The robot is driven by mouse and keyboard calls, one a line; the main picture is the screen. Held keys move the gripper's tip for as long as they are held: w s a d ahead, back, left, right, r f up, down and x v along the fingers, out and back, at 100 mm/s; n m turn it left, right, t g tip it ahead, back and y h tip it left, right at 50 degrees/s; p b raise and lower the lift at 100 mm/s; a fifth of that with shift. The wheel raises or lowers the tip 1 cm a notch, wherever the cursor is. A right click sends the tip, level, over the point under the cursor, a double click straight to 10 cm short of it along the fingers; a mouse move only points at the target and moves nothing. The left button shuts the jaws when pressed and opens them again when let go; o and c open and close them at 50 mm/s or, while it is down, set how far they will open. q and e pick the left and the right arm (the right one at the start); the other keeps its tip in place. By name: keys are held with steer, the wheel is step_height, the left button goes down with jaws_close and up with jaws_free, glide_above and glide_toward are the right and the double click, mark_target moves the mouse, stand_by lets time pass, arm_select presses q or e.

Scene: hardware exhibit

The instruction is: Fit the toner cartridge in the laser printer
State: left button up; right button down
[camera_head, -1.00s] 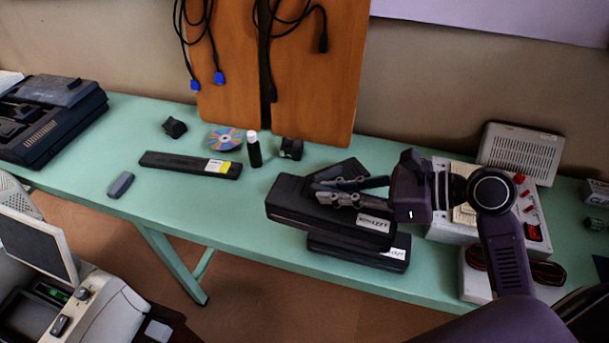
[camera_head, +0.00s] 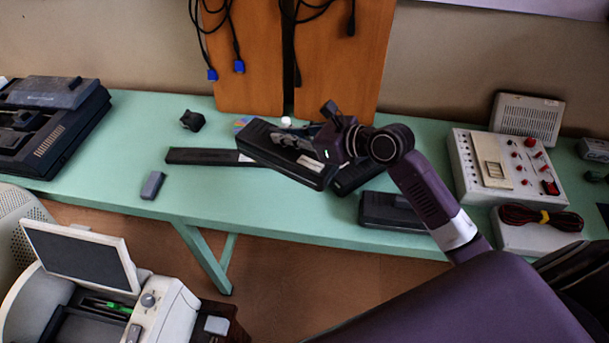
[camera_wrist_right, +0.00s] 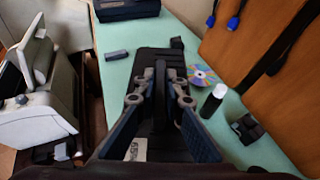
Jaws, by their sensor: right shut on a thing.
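A black toner cartridge (camera_head: 270,147) with a pale label is held by my right gripper (camera_head: 303,141) above the table, left of the other black boxes. The right gripper's fingers also show in the right wrist view (camera_wrist_right: 160,80), shut on the cartridge, whose label (camera_wrist_right: 133,148) shows beside a finger. The beige machine (camera_head: 165,300) at the lower left, with a raised screen-like panel and a dark open bay, looks like the laser printer; it also shows in the right wrist view (camera_wrist_right: 38,115). My left gripper is not in view.
On the green table (camera_head: 270,215) lie a long black bar (camera_head: 200,156), a small grey block (camera_head: 152,185) and a black box (camera_head: 392,211). A dark device (camera_head: 50,120) stands at the left end. A control panel (camera_head: 500,165) stands right. A bottle (camera_wrist_right: 213,99) is near the gripper.

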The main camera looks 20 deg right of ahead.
step_height(320, 180, down, 16)
steer(key=shift+w+r+b, duration=0.1)
steer(key=shift+b, duration=0.95)
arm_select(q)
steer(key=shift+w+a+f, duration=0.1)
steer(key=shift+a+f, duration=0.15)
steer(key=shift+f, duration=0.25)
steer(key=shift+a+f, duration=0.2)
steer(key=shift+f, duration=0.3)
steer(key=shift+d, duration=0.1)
arm_select(e)
steer(key=c, duration=2.5)
jaws_free()
steer(key=shift+f, duration=0.35)
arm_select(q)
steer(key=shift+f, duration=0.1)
arm_select(e)
steer(key=o, duration=0.5)
steer(key=shift+r, duration=0.1)
